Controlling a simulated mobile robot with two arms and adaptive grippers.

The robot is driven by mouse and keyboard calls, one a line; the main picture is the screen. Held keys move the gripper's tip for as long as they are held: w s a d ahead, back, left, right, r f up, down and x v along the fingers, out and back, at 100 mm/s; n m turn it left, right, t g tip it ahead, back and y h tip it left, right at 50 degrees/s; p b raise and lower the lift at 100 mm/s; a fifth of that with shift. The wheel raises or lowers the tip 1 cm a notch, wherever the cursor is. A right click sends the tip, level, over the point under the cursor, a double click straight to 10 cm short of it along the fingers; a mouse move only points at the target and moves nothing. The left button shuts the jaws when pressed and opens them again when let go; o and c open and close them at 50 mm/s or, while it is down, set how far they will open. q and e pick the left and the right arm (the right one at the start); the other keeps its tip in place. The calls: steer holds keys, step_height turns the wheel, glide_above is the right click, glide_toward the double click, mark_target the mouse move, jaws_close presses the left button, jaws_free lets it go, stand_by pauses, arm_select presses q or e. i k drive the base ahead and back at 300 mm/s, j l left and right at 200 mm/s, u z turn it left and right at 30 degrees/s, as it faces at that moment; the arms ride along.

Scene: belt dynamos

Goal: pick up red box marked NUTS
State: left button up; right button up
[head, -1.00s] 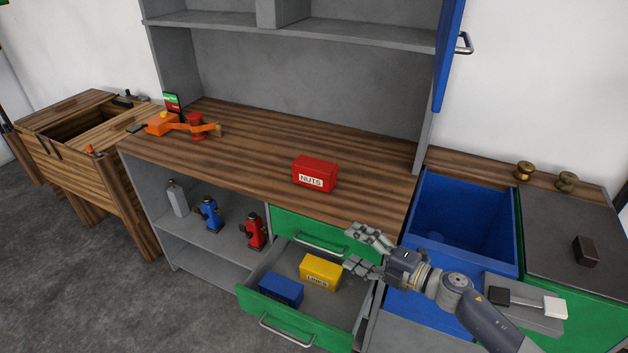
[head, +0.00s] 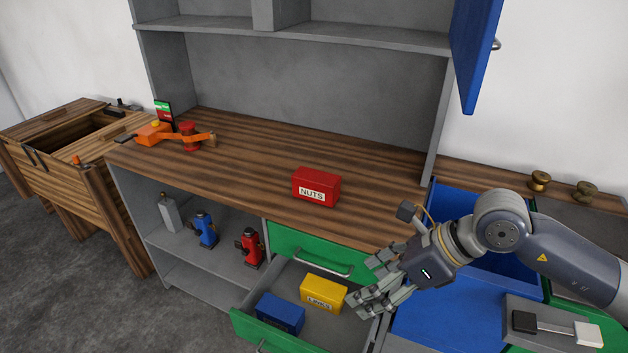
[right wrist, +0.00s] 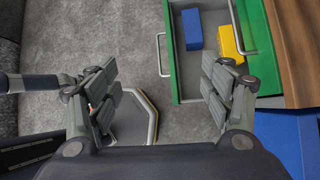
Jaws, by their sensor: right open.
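The red box marked NUTS (head: 316,187) sits on the wooden worktop (head: 240,160), near its front edge, upright with its label facing me. My right gripper (head: 368,280) is open and empty. In the head view it appears below and to the right of the red box, by the right side of the open drawer. In the right wrist view my right gripper (right wrist: 160,95) has its fingers wide apart with nothing between them. The red box does not show in the right wrist view. My left gripper is not in view.
The open green drawer (head: 290,341) holds a yellow box (head: 323,291) and a blue box (head: 280,313). An orange device (head: 155,133) stands at the worktop's left. A blue cabinet door (head: 474,50) hangs open at upper right. The worktop around the red box is clear.

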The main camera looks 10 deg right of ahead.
mark_target(311, 184)
steer(key=i, duration=1.25)
